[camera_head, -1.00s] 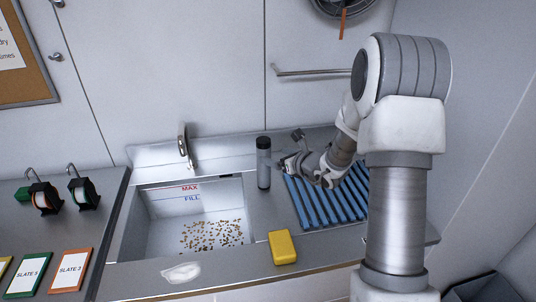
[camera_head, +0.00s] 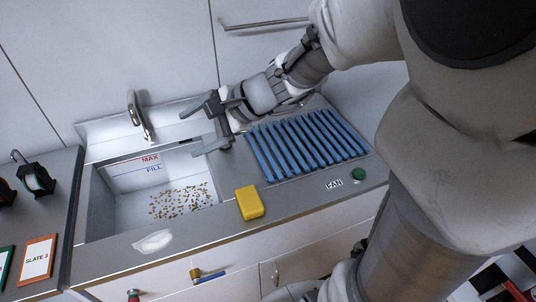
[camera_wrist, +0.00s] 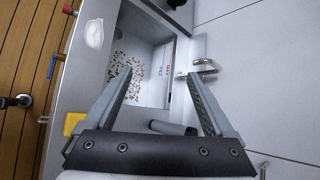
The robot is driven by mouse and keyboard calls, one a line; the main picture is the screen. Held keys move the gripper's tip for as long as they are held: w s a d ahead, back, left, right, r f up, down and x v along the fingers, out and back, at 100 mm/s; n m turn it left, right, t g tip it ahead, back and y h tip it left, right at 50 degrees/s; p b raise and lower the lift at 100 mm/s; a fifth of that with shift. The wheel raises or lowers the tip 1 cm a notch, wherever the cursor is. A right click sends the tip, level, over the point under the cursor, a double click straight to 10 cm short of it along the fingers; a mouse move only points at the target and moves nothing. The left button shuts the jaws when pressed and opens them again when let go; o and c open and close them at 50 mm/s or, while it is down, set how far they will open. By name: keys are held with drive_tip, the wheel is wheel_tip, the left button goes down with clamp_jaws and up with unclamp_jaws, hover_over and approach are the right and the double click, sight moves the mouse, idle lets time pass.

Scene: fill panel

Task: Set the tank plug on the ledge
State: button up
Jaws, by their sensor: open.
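I cannot make out a tank plug for certain in either current view. The tank (camera_head: 125,180), a white-walled basin with MAX and FILL marks, shows its right rear edge below my gripper (camera_head: 189,133). My gripper is open, its fingers apart and pointing left over the tank; it also shows in the wrist view (camera_wrist: 160,74). A grey cylinder with a dark end (camera_wrist: 172,128) shows between the finger bases, not clearly gripped. In the head view my gripper hides it. The metal front ledge (camera_head: 190,232) runs along the tank.
A yellow block (camera_head: 250,203) and a crumpled white item (camera_head: 153,241) lie on the ledge. Brown bits (camera_head: 180,201) cover the tank floor. A tap (camera_head: 138,115) stands behind the tank. A blue slatted rack (camera_head: 305,145) is at right, near a green FAN button (camera_head: 358,174).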

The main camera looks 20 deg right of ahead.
drive_tip(key=s+d+r+n+h, duration=0.1)
drive_tip(key=s+d+n+h, duration=0.3)
drive_tip(key=s+n, duration=0.3)
drive_tip(key=s+d+r+n+h, duration=0.2)
drive_tip(key=s+d+n+h, duration=0.2)
drive_tip(key=s+n, duration=0.3)
drive_tip(key=s+d, duration=0.1)
drive_tip(key=s, duration=0.2)
drive_tip(key=shift+d+h, duration=0.25)
drive_tip(key=shift+h, duration=0.05)
drive_tip(key=shift+a, duration=0.1)
